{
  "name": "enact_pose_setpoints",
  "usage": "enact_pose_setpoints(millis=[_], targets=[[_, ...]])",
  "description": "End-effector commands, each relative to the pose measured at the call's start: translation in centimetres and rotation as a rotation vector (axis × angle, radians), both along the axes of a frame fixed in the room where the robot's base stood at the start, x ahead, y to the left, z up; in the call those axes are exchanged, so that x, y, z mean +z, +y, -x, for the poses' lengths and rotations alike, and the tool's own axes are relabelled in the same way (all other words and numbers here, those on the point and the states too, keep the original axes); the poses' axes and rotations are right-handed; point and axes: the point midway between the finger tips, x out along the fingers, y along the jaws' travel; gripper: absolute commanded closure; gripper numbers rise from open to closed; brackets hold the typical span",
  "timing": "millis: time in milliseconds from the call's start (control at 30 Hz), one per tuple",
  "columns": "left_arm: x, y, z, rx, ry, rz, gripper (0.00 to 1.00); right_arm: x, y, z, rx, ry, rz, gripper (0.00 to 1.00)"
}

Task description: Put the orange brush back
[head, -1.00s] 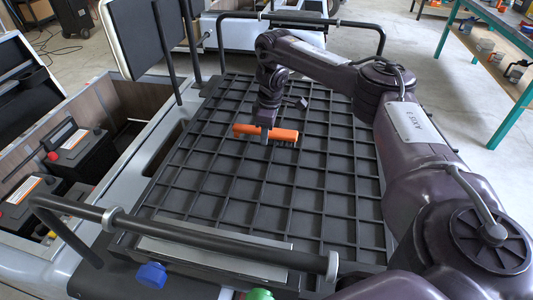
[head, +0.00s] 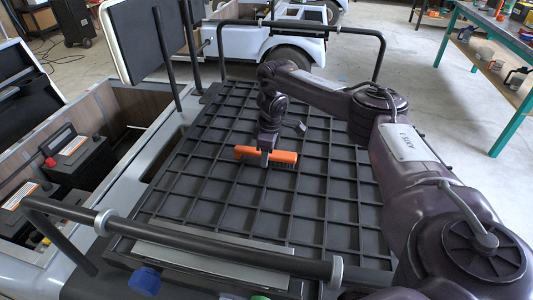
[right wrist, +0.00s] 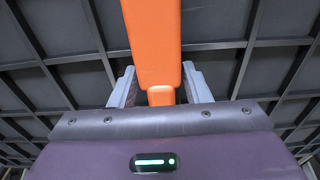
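The orange brush (head: 280,156) is a long bar with dark bristles below its right part. It lies crosswise over the dark gridded roof rack (head: 231,215). My right gripper (head: 265,158) comes down on the brush from above, with a finger in front of it. I cannot tell whether the bristles touch the rack. My left gripper is not in view.
A dark rail (head: 210,243) crosses the rack's near end and another rail (head: 300,27) stands at its far end. Batteries (head: 82,157) sit in an open bay at left. A blue knob (head: 145,280) is near the front. A teal-framed bench (head: 495,50) stands far right.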

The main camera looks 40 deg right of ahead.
Motion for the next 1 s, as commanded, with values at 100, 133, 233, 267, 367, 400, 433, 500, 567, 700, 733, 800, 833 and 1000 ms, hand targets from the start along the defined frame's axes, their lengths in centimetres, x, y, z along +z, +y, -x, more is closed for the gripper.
enact_pose_setpoints(millis=[100,133,233,267,367,400,433,500,567,700,733,800,833,1000], targets=[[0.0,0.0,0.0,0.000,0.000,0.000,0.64,0.0,0.0,0.0,0.000,0.000,0.000,0.42],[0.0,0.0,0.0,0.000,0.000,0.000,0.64,0.0,0.0,0.0,0.000,0.000,0.000,0.42],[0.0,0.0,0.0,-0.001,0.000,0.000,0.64,0.0,0.0,0.0,0.000,0.000,0.000,0.42],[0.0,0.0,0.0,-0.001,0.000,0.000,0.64,0.0,0.0,0.0,0.000,0.000,0.000,0.42],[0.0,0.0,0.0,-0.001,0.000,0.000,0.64,0.1,0.0,0.0,0.000,0.000,0.000,0.42],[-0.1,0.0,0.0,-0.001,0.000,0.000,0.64,0.2,0.0,0.0,0.000,-0.001,0.000,0.42],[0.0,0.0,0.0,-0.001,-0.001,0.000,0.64,0.4,0.0,0.0,0.000,-0.001,0.000,0.42],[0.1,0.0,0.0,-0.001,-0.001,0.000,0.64,1.0,-0.1,0.0,-0.001,-0.001,-0.001,0.42],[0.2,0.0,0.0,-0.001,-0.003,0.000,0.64,2.0,-0.1,0.0,-0.001,-0.003,-0.001,0.42],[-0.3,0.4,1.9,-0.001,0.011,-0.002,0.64,5.1,-0.3,0.2,0.001,-0.003,0.001,0.42],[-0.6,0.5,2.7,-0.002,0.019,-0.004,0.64,5.8,-0.3,0.2,0.001,-0.004,0.002,0.42],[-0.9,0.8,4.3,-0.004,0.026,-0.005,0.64,7.1,-0.4,0.3,0.001,-0.003,0.001,0.42],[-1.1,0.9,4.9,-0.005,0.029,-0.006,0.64,7.6,-0.4,0.4,0.000,-0.003,0.002,0.42],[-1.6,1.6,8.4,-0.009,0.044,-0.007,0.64,10.2,-0.5,0.5,0.001,-0.003,0.002,0.42]])
